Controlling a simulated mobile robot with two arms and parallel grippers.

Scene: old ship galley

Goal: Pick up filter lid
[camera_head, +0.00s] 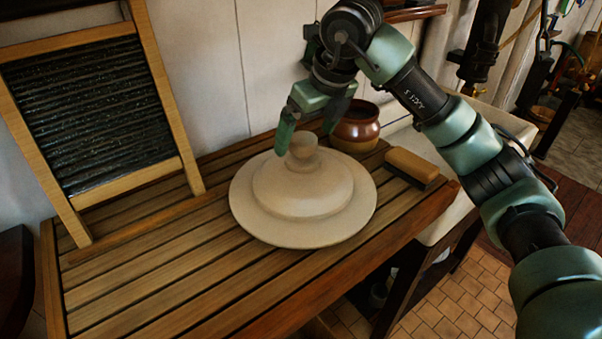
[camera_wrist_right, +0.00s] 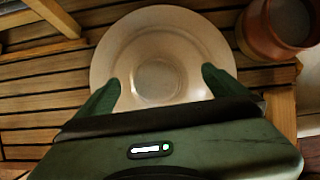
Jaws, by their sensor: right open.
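The filter lid (camera_head: 303,205) is a wide cream disc with a raised dome and a round knob (camera_head: 302,150) on top. It lies flat on a slatted wooden table. My right gripper (camera_head: 310,150) is open and points down at the knob from above. In the head view one finger is in front of the knob's left side, and I cannot tell whether it touches. In the right wrist view the lid (camera_wrist_right: 112,55) lies below my open right gripper (camera_wrist_right: 160,85), its round centre between the two fingers. My left gripper is not in view.
A brown pot (camera_head: 357,128) stands close behind the lid, and also shows in the right wrist view (camera_wrist_right: 263,40). A brush (camera_head: 412,166) lies to the right. A framed washboard (camera_head: 95,110) leans on the wall at left. The table's (camera_head: 150,280) front left is clear.

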